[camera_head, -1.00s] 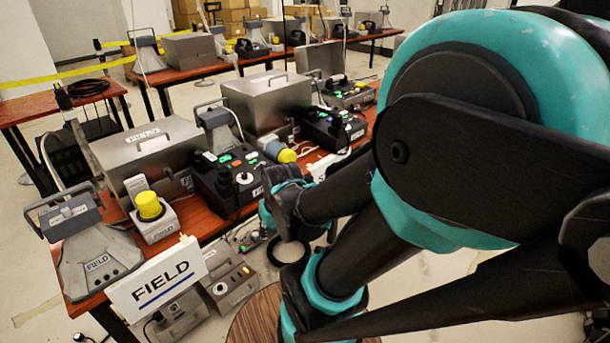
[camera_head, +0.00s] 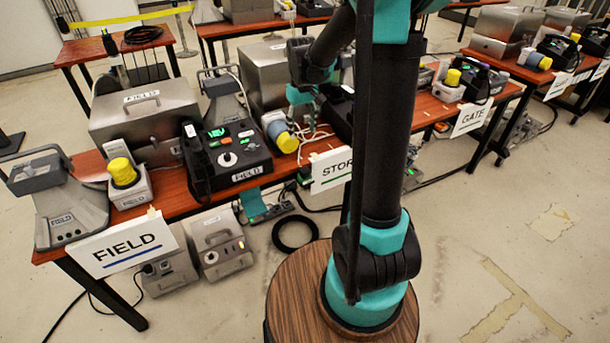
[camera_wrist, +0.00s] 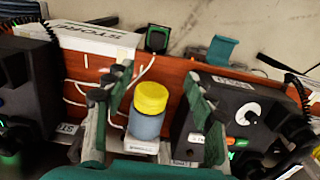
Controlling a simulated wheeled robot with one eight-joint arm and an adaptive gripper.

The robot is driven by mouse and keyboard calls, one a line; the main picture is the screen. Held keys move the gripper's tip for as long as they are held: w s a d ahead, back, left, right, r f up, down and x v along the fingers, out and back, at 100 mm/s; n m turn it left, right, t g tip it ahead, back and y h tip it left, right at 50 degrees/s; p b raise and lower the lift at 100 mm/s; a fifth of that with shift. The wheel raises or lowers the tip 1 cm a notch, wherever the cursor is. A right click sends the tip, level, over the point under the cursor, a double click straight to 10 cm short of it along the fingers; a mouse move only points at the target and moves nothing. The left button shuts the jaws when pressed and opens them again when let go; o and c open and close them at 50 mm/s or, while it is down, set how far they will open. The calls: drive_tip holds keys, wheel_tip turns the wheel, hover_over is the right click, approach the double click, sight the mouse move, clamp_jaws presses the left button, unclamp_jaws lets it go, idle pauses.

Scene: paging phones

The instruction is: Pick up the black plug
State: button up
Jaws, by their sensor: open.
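My gripper (camera_wrist: 152,88) is open, its two green-grey fingers spread above the red-brown table (camera_wrist: 180,80). A blue-grey cylinder with a yellow cap (camera_wrist: 150,97) shows between the fingers; I cannot tell that either finger touches it. In the head view my gripper is partly hidden by my arm near the STORE sign, and the yellow-capped cylinder (camera_head: 287,142) lies beside it. A small black block with green marks (camera_wrist: 157,39) shows at the table's edge in the wrist view. I cannot tell whether it is the black plug, and no other plug is clear.
A black FIELD phone unit (camera_head: 228,158) stands left of the cylinder. The STORE sign (camera_head: 330,168) hangs at the table's front edge. White cables cross the tabletop. A power strip (camera_head: 266,211) and black ring (camera_head: 295,233) lie below. Floor at right is open.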

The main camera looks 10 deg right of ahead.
hover_over(305, 170)
drive_tip(key=f, duration=1.2)
drive_tip(key=shift+w+a, duration=0.2)
drive_tip(key=shift+a, duration=0.2)
drive_tip(key=shift+s+d+f, duration=0.1)
drive_tip(key=shift+d+f, duration=0.1)
drive_tip(key=shift+f, duration=1.15)
drive_tip(key=shift+d+f, duration=0.2)
drive_tip(key=shift+f, duration=1.1)
drive_tip(key=c, duration=1.3)
drive_tip(key=shift+o, duration=0.2)
